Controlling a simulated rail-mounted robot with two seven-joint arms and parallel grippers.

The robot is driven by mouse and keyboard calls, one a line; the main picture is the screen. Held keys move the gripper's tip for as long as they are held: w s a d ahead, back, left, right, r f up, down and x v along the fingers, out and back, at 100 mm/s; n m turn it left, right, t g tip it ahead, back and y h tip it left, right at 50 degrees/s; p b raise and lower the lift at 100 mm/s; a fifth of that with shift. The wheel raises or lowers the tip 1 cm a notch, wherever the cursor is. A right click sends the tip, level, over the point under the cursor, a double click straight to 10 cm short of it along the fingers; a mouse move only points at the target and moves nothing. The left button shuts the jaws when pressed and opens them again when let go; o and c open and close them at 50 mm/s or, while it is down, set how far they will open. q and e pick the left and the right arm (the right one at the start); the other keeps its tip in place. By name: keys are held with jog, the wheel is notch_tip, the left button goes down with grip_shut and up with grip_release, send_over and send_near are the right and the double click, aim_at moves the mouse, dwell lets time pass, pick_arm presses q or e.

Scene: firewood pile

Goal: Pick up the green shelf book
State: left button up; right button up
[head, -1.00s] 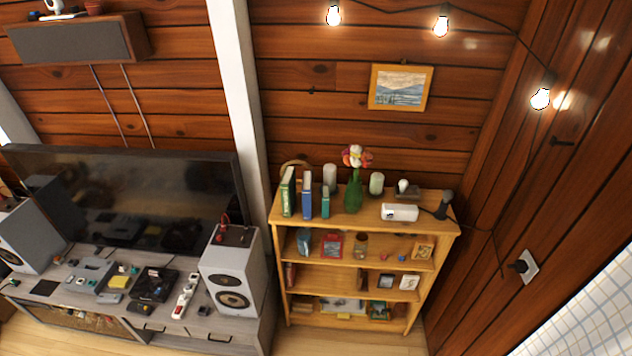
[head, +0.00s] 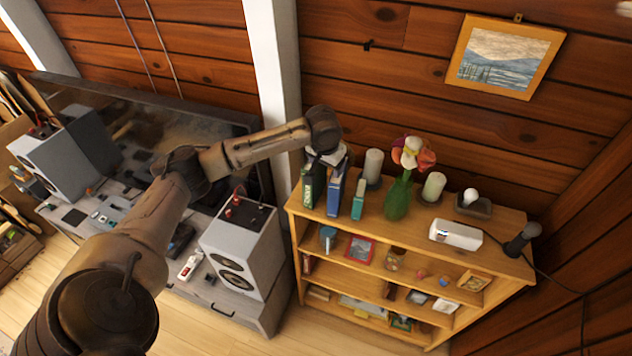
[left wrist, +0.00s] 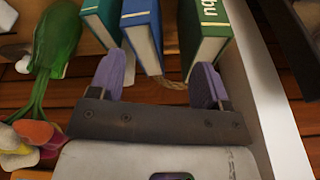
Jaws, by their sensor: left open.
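The green shelf book (head: 308,187) stands upright at the left end of the wooden shelf's top, leftmost of three books. A blue book (head: 336,190) and a smaller teal book (head: 358,199) stand to its right. My left gripper (head: 325,160) is over the tops of the green and blue books. In the left wrist view its two purple fingers (left wrist: 161,82) are apart with nothing held. There the green book (left wrist: 205,32) lies ahead of the right finger, and the blue book (left wrist: 142,38) lies ahead of the gap. My right gripper is not in view.
A green vase with flowers (head: 398,196), candles (head: 373,165) and a white device (head: 455,234) share the shelf top (head: 480,218). A white post (head: 272,70) rises behind its left end. A speaker (head: 240,245) stands left of the shelf.

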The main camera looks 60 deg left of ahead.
pick_arm(q)
jog(key=a+r, duration=0.1)
jog(key=a, duration=0.1)
jog(key=a+r+n, duration=0.1)
jog(key=a+r, duration=0.1)
jog(key=a+r+n, duration=0.1)
jog(key=a+r, duration=0.1)
jog(key=shift+s+a+b, duration=0.1)
jog(key=shift+s+b, duration=0.2)
jog(key=shift+s, duration=0.05)
jog(key=shift+a+f+n, duration=0.1)
jog(key=shift+a+n, duration=0.2)
jog(key=p+x, duration=0.1)
jog(key=x, duration=0.6)
jog(key=shift+w+a+f, duration=0.15)
jog(key=shift+w, duration=0.05)
jog(key=shift+p+x, duration=1)
jog(key=shift+x, duration=1.7)
pick_arm(e)
jog(key=shift+s+d+r, duration=0.1)
jog(key=shift+d+r, duration=0.05)
jog(key=shift+r, duration=0.8)
pick_arm(q)
jog(key=shift+s, duration=0.2)
jog(key=shift+f+p, duration=0.3)
jog(key=shift+p, duration=0.05)
pick_arm(e)
jog(key=shift+r, duration=0.35)
pick_arm(q)
jog(key=shift+c, duration=0.5)
